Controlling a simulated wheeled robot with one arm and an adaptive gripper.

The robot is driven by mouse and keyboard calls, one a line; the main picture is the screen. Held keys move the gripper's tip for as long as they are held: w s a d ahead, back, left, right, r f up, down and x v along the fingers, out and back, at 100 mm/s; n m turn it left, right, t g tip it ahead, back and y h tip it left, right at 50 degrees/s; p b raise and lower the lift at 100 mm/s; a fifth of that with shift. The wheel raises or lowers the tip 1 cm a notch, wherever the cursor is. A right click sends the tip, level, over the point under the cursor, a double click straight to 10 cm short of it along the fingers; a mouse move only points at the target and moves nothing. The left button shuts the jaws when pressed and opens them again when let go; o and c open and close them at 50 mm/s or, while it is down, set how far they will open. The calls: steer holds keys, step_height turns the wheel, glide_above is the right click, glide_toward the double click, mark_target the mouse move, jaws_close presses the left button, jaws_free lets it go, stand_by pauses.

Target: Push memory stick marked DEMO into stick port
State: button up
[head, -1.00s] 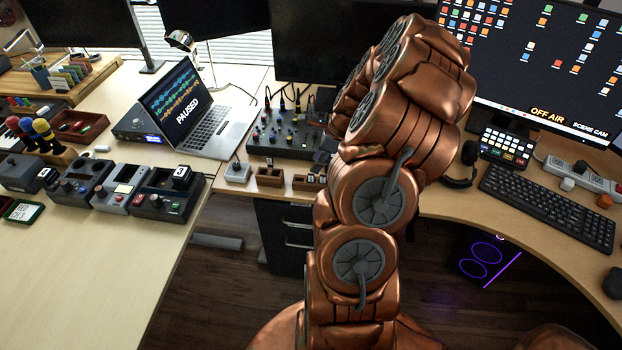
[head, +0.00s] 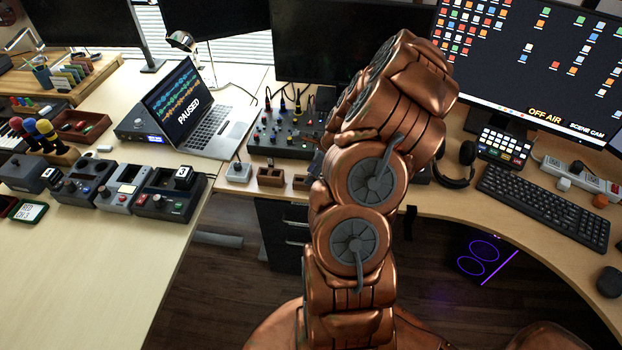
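I cannot pick out a memory stick marked DEMO or read such a label in the head view. I cannot tell which opening is the stick port. My copper arm rises through the middle of the view, bending up and to the right over the desk. My gripper is not visible. The arm covers part of the desk just right of the audio mixer (head: 285,132). Small brown wooden holders (head: 270,176) stand at the desk's front edge, left of the arm, and their contents are too small to tell.
A laptop reading PAUSED (head: 205,130) and several small control boxes (head: 168,196) stand on the left desk. Headphones (head: 458,168), a button pad (head: 503,148), a keyboard (head: 543,208) and a power strip (head: 590,180) lie right of the arm. The left desk's front is clear.

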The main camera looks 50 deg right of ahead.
steer(key=shift+c, duration=0.3)
jaws_close()
steer(key=shift+r, duration=0.1)
steer(key=shift+r+b, duration=0.65)
steer(key=shift+r, duration=0.6)
steer(key=s+a+r+b, duration=0.2)
steer(key=s+a+b, duration=0.2)
steer(key=s, duration=1)
steer(key=a, duration=0.3)
steer(key=shift+a+r, duration=0.2)
steer(key=shift+a, duration=0.2)
